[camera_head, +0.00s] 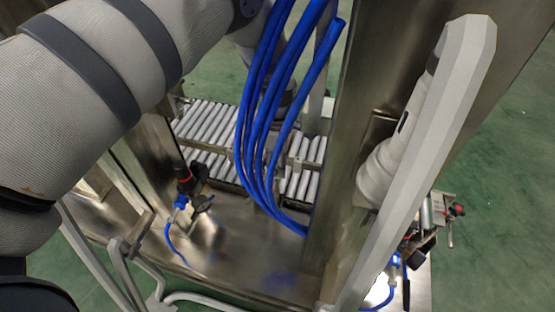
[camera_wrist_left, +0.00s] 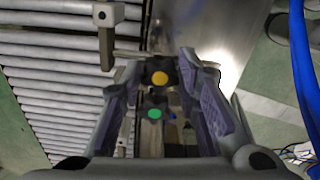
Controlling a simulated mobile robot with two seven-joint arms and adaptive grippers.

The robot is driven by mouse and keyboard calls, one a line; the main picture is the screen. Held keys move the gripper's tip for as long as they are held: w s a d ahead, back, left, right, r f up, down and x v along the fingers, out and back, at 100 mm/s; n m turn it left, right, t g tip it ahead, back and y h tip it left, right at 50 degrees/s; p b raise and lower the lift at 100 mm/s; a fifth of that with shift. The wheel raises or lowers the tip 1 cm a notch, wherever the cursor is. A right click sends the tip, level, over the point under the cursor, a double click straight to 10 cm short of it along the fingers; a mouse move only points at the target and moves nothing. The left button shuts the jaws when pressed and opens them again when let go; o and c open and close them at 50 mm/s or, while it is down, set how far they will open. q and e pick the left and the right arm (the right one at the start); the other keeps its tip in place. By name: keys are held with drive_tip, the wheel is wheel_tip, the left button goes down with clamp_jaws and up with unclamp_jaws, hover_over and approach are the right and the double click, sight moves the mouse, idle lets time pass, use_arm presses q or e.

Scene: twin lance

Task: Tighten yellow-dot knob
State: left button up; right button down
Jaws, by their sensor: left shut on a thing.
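In the left wrist view the yellow-dot knob (camera_wrist_left: 159,78) is a dark knob with a round yellow dot, seen between my left gripper's fingertips. My left gripper (camera_wrist_left: 161,68) is shut on this knob, with one finger on each side. A second dark knob with a green dot (camera_wrist_left: 154,114) shows just below it in the picture. In the head view my left arm comes in from the left, and my left gripper (camera_head: 286,104) is mostly hidden behind blue hoses. The knob cannot be made out there. My right gripper cannot be made out.
Blue hoses (camera_head: 262,140) hang in front of the roller conveyor (camera_head: 206,119). A steel column (camera_head: 345,120) and a pale slanted beam (camera_head: 430,150) stand at right. A dark fitting with a red part (camera_head: 187,183) stands on the steel plate. Green floor lies around.

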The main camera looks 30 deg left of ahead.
use_arm(q)
drive_tip(key=m, duration=0.6)
drive_tip(key=shift+s+p, duration=0.1)
drive_tip(key=shift+p, duration=0.25)
drive_tip(key=shift+m, duration=0.3)
drive_tip(key=o, duration=1.2)
drive_tip(key=shift+c, duration=0.2)
